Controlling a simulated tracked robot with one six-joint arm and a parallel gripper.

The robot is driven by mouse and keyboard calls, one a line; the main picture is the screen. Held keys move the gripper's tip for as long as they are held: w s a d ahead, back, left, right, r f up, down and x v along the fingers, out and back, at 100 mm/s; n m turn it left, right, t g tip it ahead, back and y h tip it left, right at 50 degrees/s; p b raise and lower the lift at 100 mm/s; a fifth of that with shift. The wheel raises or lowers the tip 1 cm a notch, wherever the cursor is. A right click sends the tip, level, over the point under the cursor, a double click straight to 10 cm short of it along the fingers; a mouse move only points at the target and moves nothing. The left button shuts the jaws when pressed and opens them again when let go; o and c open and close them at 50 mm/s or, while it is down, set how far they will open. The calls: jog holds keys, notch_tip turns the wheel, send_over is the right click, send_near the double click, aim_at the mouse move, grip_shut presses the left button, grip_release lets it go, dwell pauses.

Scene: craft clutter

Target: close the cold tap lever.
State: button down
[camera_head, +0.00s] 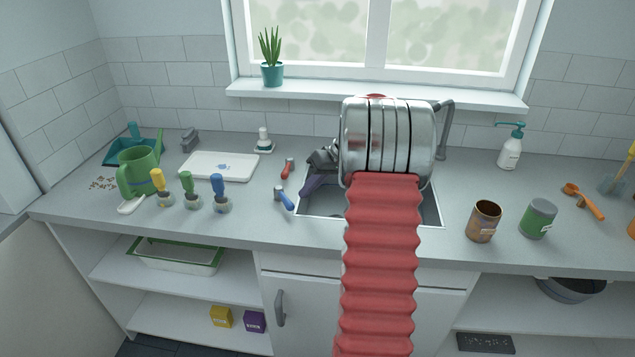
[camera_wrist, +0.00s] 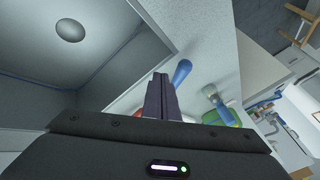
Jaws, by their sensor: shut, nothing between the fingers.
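The cold tap lever (camera_head: 285,198) has a blue handle and stands on the counter at the left edge of the sink, tilted. The hot tap lever (camera_head: 287,168) with a red handle is behind it. My gripper (camera_head: 303,192) is over the left part of the sink, just right of the blue lever, its fingers shut and empty. In the wrist view the shut fingers (camera_wrist: 160,82) point toward the blue lever (camera_wrist: 182,72), which shows close to the right of their tips. Whether they touch is unclear. The lever's base is hidden behind the fingers there.
The sink (camera_head: 430,207) lies right of the lever, partly covered by my arm. Counter between these pots and the blue lever is clear.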

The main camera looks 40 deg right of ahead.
aim_at(284, 200)
jog(key=shift+w+a+f, duration=0.1)
jog(key=shift+w+a, duration=0.1)
jog(key=shift+a, duration=0.4)
jog(key=shift+w+a+f, duration=0.1)
jog(key=shift+w+a, duration=0.05)
jog(key=shift+a, duration=0.4)
jog(key=shift+s+d, duration=0.1)
